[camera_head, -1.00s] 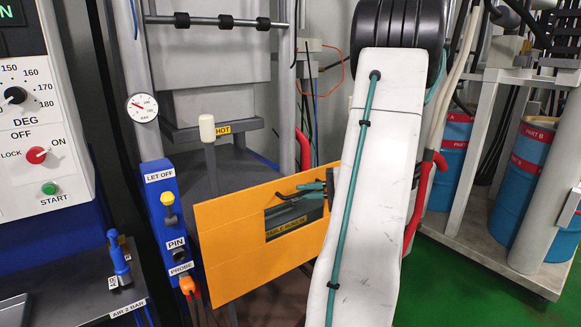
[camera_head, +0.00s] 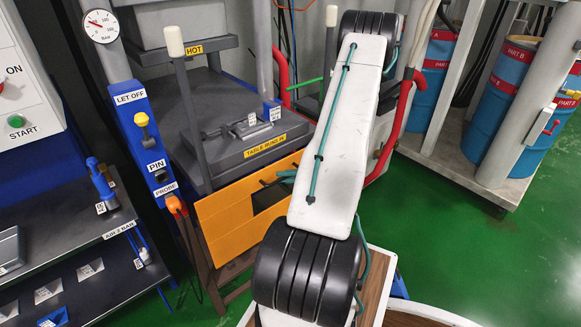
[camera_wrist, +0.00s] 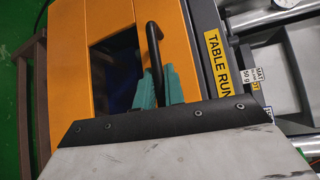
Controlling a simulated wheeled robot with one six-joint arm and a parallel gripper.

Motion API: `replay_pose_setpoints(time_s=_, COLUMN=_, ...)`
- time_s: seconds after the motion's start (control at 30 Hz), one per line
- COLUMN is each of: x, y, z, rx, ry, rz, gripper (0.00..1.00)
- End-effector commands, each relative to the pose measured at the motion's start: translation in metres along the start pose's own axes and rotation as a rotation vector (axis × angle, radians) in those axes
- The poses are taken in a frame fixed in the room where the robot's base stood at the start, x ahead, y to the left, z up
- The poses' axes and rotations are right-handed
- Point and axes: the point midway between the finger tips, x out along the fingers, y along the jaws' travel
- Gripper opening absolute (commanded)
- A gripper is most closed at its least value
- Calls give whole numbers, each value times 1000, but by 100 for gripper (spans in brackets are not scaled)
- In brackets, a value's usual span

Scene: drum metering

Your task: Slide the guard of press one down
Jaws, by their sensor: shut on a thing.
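The orange guard (camera_head: 225,222) of the press is a flat panel with a dark window. Its upper edge is now below the yellow "TABLE RUNS IN" label (camera_head: 265,147) on the press table front. In the wrist view the guard (camera_wrist: 65,80) fills the left side, with the window beside a black bar handle (camera_wrist: 152,40). My gripper (camera_wrist: 160,88) has teal fingers shut on that handle, one on each side of it. In the head view my gripper (camera_head: 287,175) is at the guard's right part, mostly hidden by my white arm.
The grey press table (camera_head: 205,165) carries a metal mould (camera_head: 250,128). A blue post (camera_head: 145,140) with a yellow knob and orange plug (camera_head: 174,204) stands left of the guard. A dark bench (camera_head: 70,240) is at the left. Green floor (camera_head: 475,240) is clear at the right.

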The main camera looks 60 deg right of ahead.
Motion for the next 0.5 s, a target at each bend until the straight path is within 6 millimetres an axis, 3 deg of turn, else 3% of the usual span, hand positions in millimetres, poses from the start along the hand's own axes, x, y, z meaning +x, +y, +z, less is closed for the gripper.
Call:
replay_pose_setpoints(time_s=0.4, x=3, y=7, z=1, rx=4, ry=-2, rz=9, gripper=0)
replay_pose_setpoints(time_s=0.43, x=3, y=7, z=1, rx=4, ry=-2, rz=9, gripper=16)
replay_pose_setpoints(time_s=0.5, x=3, y=7, z=1, rx=4, ry=-2, rz=8, gripper=32)
